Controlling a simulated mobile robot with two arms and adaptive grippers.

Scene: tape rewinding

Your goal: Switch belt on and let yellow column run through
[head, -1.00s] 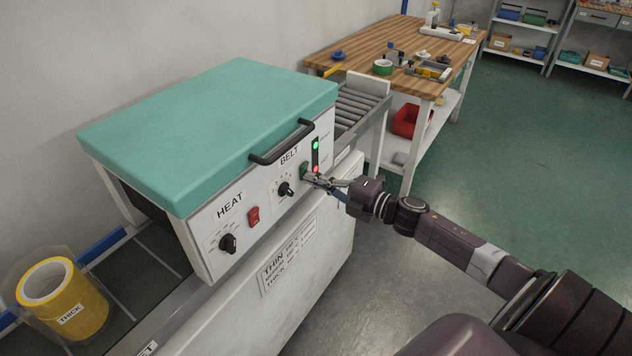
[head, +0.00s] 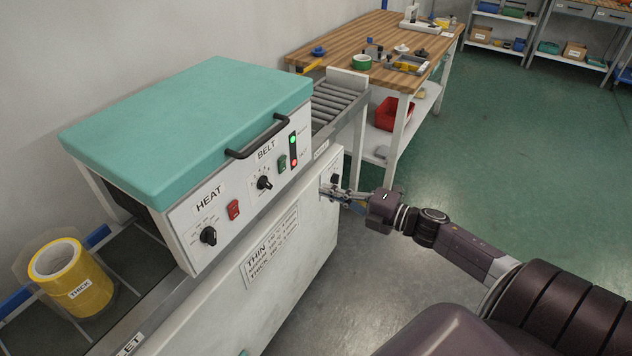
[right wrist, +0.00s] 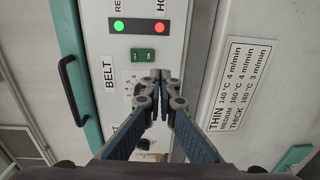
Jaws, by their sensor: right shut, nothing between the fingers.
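The yellow column (head: 86,297), a stack of tape rolls labelled THICK in a clear loose sleeve, stands upright on the infeed belt (head: 137,258), left of the oven's entry. The oven (head: 190,115) has a teal lid. Its BELT switch (head: 282,164) is green and also shows in the right wrist view (right wrist: 143,56). My right gripper (head: 324,189) is shut and empty, right of and below the switch and apart from it. In the right wrist view its tips (right wrist: 160,75) overlap the panel just below the switch. My left gripper is out of view.
The HEAT switch (head: 233,209) is red. Green (head: 293,140) and red (head: 294,161) lamps glow on the panel. A black handle (head: 255,138) sticks out from the lid. A roller outfeed (head: 340,105) leads towards a wooden workbench (head: 350,45). Floor at right is clear.

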